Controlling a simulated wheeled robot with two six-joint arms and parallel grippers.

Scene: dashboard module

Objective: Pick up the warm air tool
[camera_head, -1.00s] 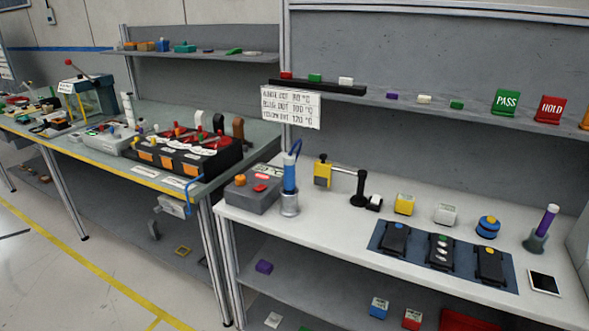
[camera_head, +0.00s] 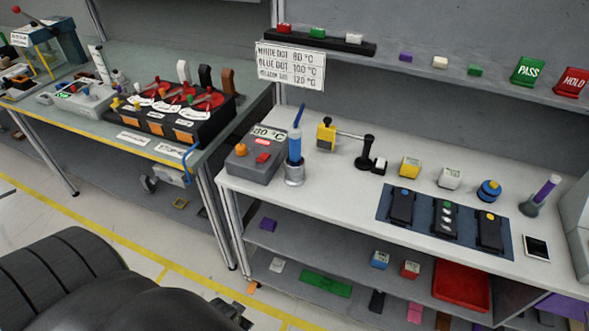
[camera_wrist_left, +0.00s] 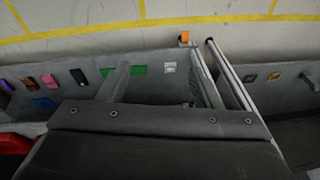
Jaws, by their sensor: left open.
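The warm air tool (camera_head: 294,146) looks to be the blue upright cylinder with a blue cable at its top. It stands in a silver round holder (camera_head: 294,175) near the left end of the white bench. Beside it on the left is a grey control box (camera_head: 255,165) with an orange knob, a red switch and an "80 °C" display. My left arm enters the head view at the bottom left, well below and apart from the tool. My left gripper is open and empty in the left wrist view (camera_wrist_left: 160,85), above the lower shelf. My right gripper is out of view.
On the white bench (camera_head: 335,200) stand a yellow and black stand (camera_head: 345,140), small blocks, a blue mat (camera_head: 385,213) with black modules and a purple-handled tool (camera_head: 542,195). The lower shelf holds a red tray (camera_head: 462,285) and several small items. A sign hangs behind the tool.

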